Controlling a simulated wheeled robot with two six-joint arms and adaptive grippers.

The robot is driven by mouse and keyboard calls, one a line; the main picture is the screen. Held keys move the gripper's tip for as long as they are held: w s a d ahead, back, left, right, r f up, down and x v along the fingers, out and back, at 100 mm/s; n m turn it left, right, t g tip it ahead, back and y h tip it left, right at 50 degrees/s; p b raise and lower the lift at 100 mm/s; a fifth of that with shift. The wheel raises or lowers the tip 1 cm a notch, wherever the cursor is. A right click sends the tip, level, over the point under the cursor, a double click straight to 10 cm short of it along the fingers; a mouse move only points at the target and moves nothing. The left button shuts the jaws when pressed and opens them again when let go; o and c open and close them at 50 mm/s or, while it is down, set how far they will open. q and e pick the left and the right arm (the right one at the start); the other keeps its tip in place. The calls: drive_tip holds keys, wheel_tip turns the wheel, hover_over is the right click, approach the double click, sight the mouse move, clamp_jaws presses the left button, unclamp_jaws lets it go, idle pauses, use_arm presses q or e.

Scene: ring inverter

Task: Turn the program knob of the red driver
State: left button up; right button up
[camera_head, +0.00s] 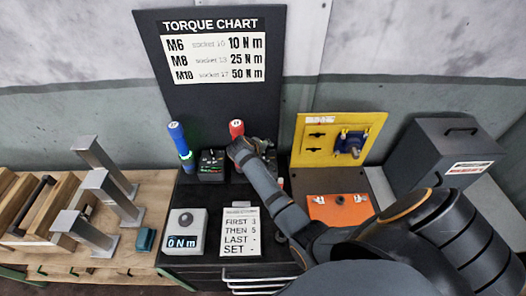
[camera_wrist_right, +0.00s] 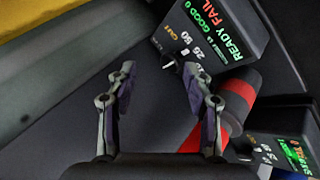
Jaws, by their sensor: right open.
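The red driver (camera_head: 236,128) stands upright at the back of the dark bench, mostly behind my right arm. In the right wrist view its red and black body (camera_wrist_right: 240,100) lies to the right of my fingers. My left gripper is not in view.
A blue driver (camera_head: 180,142) and a second control box (camera_head: 211,165) stand left of the red driver. A 0 Nm meter (camera_head: 185,232) and a note card (camera_head: 240,230) are in front. A yellow panel (camera_head: 338,140) and a grey case (camera_head: 440,155) stand right.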

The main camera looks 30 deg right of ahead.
sight(264, 153)
drive_tip(key=n, duration=0.2)
drive_tip(key=s+n, duration=0.1)
drive_tip(key=n, duration=0.1)
drive_tip(key=shift+a+f+t+h, duration=0.2)
drive_tip(key=shift+t+h, duration=0.1)
drive_tip(key=n, duration=0.3)
drive_tip(key=shift+s+a+n+t+p, duration=0.2)
drive_tip(key=shift+s+n+t+p, duration=0.1)
drive_tip(key=shift+t, duration=0.1)
drive_tip(key=s+a+n+t+h+p, duration=0.1)
drive_tip(key=s+a+n+t, duration=0.1)
drive_tip(key=n, duration=0.7)
drive_tip(key=s+a+n+t, duration=0.2)
drive_tip(key=a+n, duration=0.1)
drive_tip(key=n, duration=0.6)
drive_tip(key=b+x, duration=0.6)
drive_tip(key=x, duration=0.4)
drive_tip(key=shift+w+d+f+b, duration=0.1)
drive_tip(key=shift+w+d+b, duration=0.1)
drive_tip(key=shift+b, duration=0.2)
drive_tip(key=shift+w+d, duration=0.25)
drive_tip(key=shift+w, duration=0.05)
drive_tip(key=shift+c, duration=0.4)
